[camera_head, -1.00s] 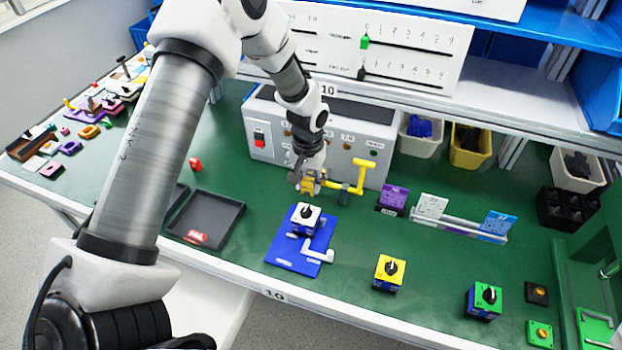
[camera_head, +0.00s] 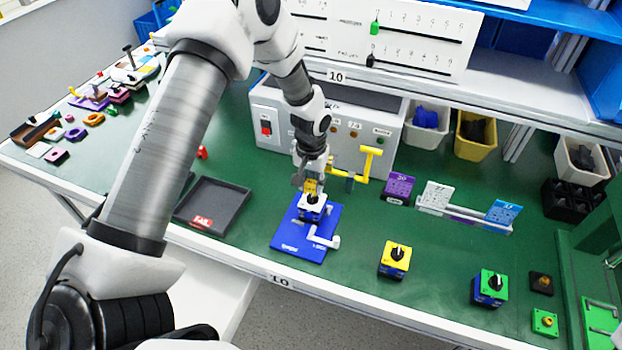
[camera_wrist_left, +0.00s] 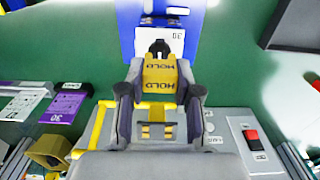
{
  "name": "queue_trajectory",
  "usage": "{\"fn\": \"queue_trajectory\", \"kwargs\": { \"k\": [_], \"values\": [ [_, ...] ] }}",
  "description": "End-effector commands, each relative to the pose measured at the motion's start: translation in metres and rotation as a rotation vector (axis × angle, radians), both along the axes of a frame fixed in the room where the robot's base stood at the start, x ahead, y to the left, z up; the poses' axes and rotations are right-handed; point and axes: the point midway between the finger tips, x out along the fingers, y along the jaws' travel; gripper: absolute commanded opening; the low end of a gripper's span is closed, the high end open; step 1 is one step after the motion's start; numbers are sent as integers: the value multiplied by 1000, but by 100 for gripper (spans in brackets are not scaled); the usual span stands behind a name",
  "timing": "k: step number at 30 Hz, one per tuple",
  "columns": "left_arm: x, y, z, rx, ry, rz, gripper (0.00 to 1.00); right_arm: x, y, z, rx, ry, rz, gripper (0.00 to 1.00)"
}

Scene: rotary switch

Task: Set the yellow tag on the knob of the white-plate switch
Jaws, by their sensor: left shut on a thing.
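My left gripper (camera_head: 311,178) is shut on the yellow tag (camera_head: 311,188), which reads HOLD in the left wrist view (camera_wrist_left: 160,75). The white-plate switch (camera_head: 311,210) stands in the blue fixture (camera_head: 298,246) directly below the gripper. In the wrist view the white plate (camera_wrist_left: 174,35) and its black knob (camera_wrist_left: 159,46) show just beyond the tag. The tag is close to the knob and overlaps it in view; I cannot tell whether they touch. My right gripper is not in view.
A yellow-plate switch (camera_head: 395,259) and a green-plate switch (camera_head: 489,287) stand to the right. A grey FAIL tray (camera_head: 238,207) lies to the left. Behind are a grey control box (camera_head: 345,130) and a yellow bracket (camera_head: 366,163). Green table is bare around the fixture.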

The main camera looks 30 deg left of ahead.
Motion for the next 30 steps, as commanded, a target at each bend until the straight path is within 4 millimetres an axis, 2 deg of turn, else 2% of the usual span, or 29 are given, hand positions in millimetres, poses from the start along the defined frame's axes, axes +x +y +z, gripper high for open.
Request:
{"fn": "queue_trajectory", "kwargs": {
  "k": [3,30],
  "values": [
    [0,0,-6,0,0,0,14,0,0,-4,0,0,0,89],
    [1,0,-6,0,0,0,14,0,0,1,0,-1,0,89]
  ]
}}
